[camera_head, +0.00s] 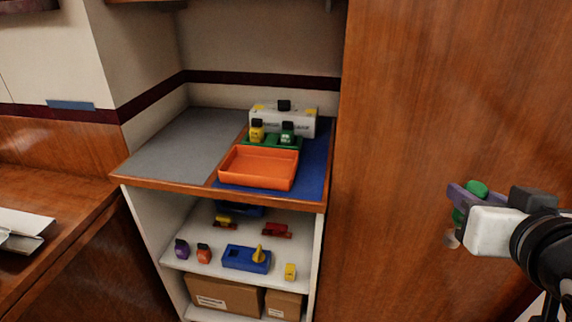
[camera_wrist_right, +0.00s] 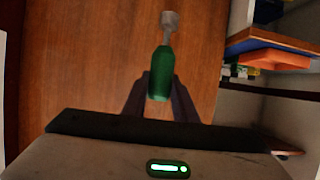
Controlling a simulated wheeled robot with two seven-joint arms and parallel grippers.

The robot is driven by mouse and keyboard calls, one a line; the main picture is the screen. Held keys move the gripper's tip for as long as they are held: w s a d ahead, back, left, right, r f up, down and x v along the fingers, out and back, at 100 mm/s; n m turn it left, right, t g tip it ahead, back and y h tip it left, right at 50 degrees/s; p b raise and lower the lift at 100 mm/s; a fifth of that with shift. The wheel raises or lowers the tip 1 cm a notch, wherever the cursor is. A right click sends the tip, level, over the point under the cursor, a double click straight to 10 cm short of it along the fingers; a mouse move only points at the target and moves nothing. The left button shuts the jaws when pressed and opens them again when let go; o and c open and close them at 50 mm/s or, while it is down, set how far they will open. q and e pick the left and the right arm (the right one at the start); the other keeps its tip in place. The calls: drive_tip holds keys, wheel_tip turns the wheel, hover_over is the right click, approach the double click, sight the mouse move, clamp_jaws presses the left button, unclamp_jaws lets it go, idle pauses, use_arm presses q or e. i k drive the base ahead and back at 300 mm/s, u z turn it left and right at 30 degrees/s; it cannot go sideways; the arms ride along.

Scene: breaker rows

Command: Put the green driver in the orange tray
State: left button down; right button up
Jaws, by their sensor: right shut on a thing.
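The orange tray (camera_head: 259,168) sits on the blue part of the shelf top, near its front edge, and looks empty. My right gripper (camera_head: 468,199) is at the right of the head view, in front of the wood panel and well to the right of the tray. It is shut on the green driver (camera_head: 476,188). In the right wrist view the green driver (camera_wrist_right: 161,75) has its green handle between the two fingers, and its grey metal end points away from the gripper. My left gripper is not in view.
A green holder with a yellow bottle (camera_head: 257,131) and a green bottle (camera_head: 288,133) stands behind the tray, before a white box (camera_head: 300,121). The grey mat (camera_head: 185,145) is clear. A tall wood panel (camera_head: 430,90) bounds the right.

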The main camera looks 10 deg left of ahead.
sight(260, 169)
drive_tip(key=u, duration=1.75)
drive_tip(key=k, duration=0.65)
drive_tip(key=z, duration=0.65)
drive_tip(key=i, duration=1)
